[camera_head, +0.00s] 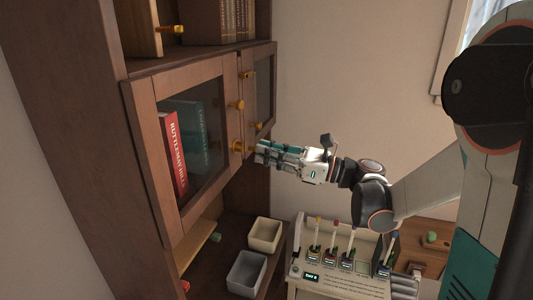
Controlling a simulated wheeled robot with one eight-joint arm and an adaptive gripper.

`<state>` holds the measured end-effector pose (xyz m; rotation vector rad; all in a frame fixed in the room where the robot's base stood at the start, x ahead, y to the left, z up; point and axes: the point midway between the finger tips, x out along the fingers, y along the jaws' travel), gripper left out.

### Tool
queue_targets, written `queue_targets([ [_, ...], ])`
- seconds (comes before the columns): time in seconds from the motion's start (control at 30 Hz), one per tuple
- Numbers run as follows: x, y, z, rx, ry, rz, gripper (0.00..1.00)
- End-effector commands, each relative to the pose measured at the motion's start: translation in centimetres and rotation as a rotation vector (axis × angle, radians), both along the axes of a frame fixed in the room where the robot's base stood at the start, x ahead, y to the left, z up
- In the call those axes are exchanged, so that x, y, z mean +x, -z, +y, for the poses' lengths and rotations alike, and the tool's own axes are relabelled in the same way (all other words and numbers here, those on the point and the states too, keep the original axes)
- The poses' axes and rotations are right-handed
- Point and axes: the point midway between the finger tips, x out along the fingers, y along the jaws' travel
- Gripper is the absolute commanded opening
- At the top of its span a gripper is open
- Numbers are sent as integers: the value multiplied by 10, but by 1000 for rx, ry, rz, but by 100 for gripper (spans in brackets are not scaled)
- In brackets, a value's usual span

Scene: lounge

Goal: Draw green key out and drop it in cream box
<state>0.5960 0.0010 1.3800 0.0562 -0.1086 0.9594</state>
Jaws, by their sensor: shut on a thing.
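My gripper (260,151), with teal fingers, is at the centre, pointing left towards the glass cabinet door. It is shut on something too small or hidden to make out. It is above and left of the key stand (340,283), a pale sloping panel with several upright keys. Their tops include yellow (317,219), red (335,222) and blue (395,235). One labelled place (362,267) left of the blue key shows no upright key. I cannot make out a green key. The cream box (265,248) stands open on the low shelf, below my gripper.
A grey box (246,286) stands in front of the cream box. The glass-doored cabinet (142,140) with yellow knobs rises at left, close to my fingertips.

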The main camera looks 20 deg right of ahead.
Motion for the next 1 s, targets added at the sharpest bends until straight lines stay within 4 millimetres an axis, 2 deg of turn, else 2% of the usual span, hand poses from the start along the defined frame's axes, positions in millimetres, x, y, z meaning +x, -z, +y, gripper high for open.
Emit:
queue_targets([
  [0.33,-1,0,-3,0,1,0,0],
  [1.0,-22,0,-31,0,2,0,0],
])
